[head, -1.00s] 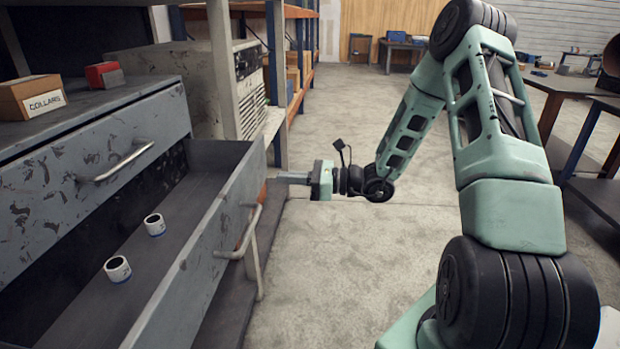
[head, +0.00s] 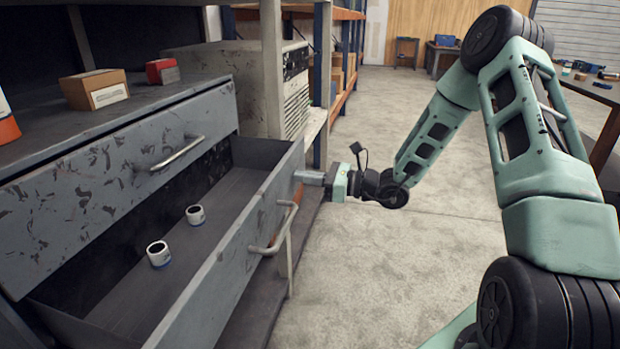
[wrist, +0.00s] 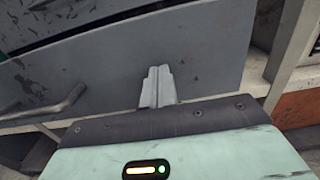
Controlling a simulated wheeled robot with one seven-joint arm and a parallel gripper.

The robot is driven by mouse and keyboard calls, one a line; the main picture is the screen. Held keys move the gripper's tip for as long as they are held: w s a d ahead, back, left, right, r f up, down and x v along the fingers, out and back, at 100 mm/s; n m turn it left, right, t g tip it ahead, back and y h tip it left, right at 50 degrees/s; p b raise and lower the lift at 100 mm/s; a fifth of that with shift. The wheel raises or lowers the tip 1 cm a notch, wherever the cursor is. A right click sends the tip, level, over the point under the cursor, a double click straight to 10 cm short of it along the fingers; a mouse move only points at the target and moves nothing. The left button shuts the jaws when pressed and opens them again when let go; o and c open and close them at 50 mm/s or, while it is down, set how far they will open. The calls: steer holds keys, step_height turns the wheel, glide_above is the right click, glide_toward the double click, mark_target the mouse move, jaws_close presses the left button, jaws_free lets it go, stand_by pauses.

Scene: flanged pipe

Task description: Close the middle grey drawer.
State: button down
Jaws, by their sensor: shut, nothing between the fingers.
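The open grey drawer (head: 235,255) is pulled out below a shut grey drawer front (head: 110,180). It has a bar handle (head: 275,232) on its front, and two small white rings, a nearer one (head: 158,254) and a farther one (head: 195,214), stand inside it. My gripper (head: 302,177) is at the far end of the open drawer's front, on its outer side, with fingers shut and empty. In the wrist view the fingertips (wrist: 158,72) point at a grey drawer face (wrist: 190,65), right of a handle (wrist: 55,108). I cannot tell whether they touch it.
A cardboard box (head: 95,90) and a red box (head: 162,71) sit on the top above the drawers. A worn beige cabinet (head: 265,85) and a shelf rack (head: 345,65) stand beyond. The concrete floor (head: 400,270) right of the drawer is clear.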

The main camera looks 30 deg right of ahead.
steer(key=b+x, duration=0.1)
steer(key=x, duration=1.7)
steer(key=shift+w+a+f, duration=0.15)
steer(key=shift+w+a, duration=0.25)
steer(key=shift+w+a+r, duration=0.1)
steer(key=shift+r, duration=0.1)
steer(key=shift+a+r, duration=0.1)
